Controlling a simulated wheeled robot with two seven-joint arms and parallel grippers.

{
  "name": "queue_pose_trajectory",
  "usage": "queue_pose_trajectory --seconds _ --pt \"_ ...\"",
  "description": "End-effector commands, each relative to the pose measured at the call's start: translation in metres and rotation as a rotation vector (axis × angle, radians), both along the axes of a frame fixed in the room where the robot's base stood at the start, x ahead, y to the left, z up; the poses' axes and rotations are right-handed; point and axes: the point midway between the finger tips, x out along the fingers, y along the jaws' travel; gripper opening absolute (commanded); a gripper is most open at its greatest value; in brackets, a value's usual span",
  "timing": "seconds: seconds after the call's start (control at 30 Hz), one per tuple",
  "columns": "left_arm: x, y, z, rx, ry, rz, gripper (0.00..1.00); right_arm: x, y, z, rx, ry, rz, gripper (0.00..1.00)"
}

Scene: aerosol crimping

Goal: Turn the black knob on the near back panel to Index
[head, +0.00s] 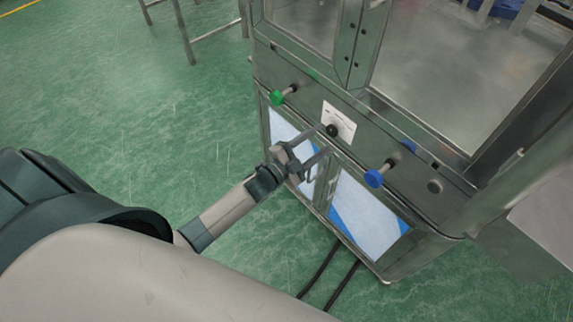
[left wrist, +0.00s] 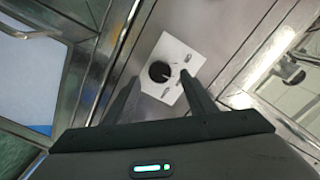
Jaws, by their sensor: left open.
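The black knob (head: 332,130) sits on a white label plate (head: 340,120) on the machine's steel panel. In the left wrist view the knob (left wrist: 159,71) shows as a dark round shape on the white plate (left wrist: 178,55), with small print that I cannot read. My left gripper (head: 322,143) is open in front of the panel, close to the knob. In the left wrist view its two fingers (left wrist: 158,97) stand on either side of the knob, with a gap to each side. I cannot tell whether the fingertips reach past the knob's face. My right gripper is not in view.
A green knob (head: 277,97) sticks out left of the plate and a blue knob (head: 374,178) right of it. A round button (head: 435,186) is farther right. Glazed cabinet doors (head: 366,215) lie below. Black cables (head: 328,275) run on the green floor (head: 120,90).

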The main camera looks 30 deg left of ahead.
Motion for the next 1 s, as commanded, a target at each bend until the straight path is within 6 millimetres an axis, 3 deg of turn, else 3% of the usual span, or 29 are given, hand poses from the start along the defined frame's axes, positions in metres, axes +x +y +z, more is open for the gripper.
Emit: queue_pose_trajectory --seconds 0.6,0.8,1.0 --pt "-0.104 0.037 -0.002 0.001 0.001 -0.002 0.51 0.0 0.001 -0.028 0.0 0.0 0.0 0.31" --pt "-0.121 0.043 -0.001 0.001 0.0 -0.001 0.51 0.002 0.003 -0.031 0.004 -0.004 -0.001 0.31" --pt "-0.125 0.045 0.0 0.001 0.0 -0.001 0.51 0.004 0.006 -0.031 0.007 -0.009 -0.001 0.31"
